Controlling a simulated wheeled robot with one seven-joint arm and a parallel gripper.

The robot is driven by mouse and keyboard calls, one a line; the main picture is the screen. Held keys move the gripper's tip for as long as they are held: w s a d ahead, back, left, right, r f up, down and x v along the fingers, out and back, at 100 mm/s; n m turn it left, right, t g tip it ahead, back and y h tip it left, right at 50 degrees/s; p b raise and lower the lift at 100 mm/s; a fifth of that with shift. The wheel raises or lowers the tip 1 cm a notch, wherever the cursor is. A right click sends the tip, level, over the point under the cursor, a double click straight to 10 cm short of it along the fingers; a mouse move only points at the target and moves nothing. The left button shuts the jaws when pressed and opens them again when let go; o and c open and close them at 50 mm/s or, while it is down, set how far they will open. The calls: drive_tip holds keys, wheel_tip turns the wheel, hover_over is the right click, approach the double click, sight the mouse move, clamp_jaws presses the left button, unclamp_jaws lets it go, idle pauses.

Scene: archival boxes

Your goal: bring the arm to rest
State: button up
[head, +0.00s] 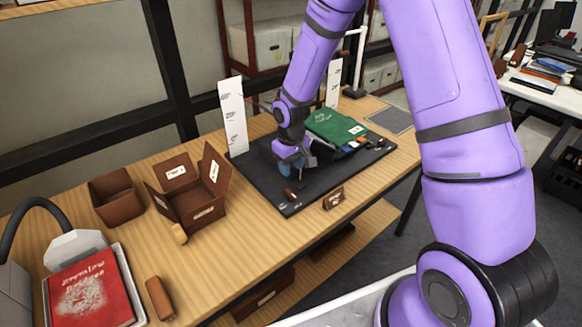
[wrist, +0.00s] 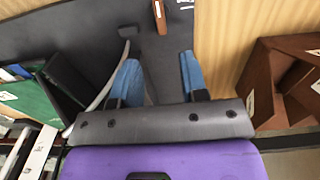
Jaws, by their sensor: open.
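My purple arm reaches over a wooden table (head: 240,235). My gripper (head: 290,168) is low over the left part of a black mat (head: 345,172). In the wrist view its two blue fingers stand apart, and nothing shows between their tips (wrist: 158,68). A small brown piece (head: 290,195) lies on the mat in front of the gripper.
An open brown box (head: 205,212) with raised flaps and a plain brown box (head: 112,205) stand left of the mat. A white marked board (head: 233,118) stands upright close to the gripper. A brown label block (head: 333,198) sits at the front edge. A red book (head: 90,290) lies front left.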

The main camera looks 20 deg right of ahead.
drive_tip(key=s+d+r+m+t, duration=0.15)
drive_tip(key=s+r, duration=0.25)
drive_tip(key=r, duration=0.8)
drive_tip(key=s+d+r+t, duration=0.1)
drive_tip(key=s+d+r, duration=0.3)
drive_tip(key=r, duration=0.8)
drive_tip(key=s+r+t, duration=0.1)
drive_tip(key=s+r, duration=0.2)
drive_tip(key=s, duration=0.4)
drive_tip(key=s+r+m, duration=0.1)
drive_tip(key=s+r, duration=0.3)
drive_tip(key=s, duration=0.3)
drive_tip(key=s+d+r+m+t, duration=0.1)
drive_tip(key=s+r, duration=0.3)
drive_tip(key=s, duration=0.3)
drive_tip(key=shift+s+t, duration=0.35)
drive_tip(key=shift+d+r, duration=0.1)
drive_tip(key=shift+c, duration=0.2)
